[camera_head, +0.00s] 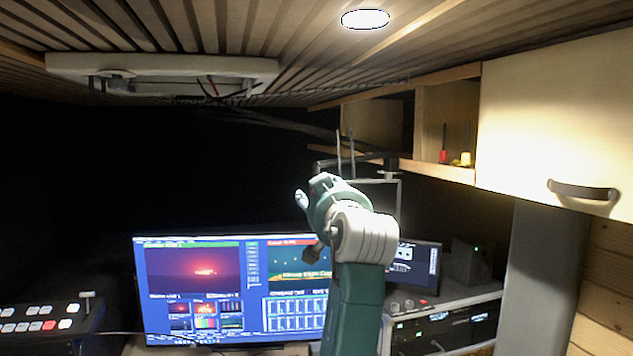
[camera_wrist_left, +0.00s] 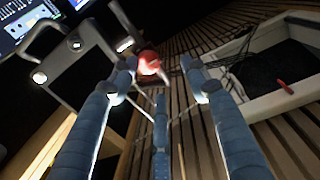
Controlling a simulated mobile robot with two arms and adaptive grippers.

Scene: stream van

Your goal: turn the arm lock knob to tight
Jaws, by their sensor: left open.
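A small glowing red, rounded part (camera_wrist_left: 148,65) shows in the left wrist view, just beyond the fingertips and nearer the left-hand finger; it may be the arm lock knob, but I cannot tell its setting. My left gripper (camera_wrist_left: 158,70) is open, with its blue fingers spread and nothing held; contact with the red part cannot be made out. In the head view my teal and white arm rises in the middle, and its hand hides whatever lies behind it. A dark bar (camera_head: 345,162) runs behind the hand. My right gripper is not in view.
A lit monitor (camera_head: 200,290) stands behind my arm, with a control panel (camera_head: 45,325) at left. Shelves (camera_head: 445,115) and a closed cabinet (camera_head: 550,130) are at upper right. A pale ceiling frame (camera_head: 160,68) hangs at upper left. A grey bracket (camera_wrist_left: 75,65) is close to the fingers.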

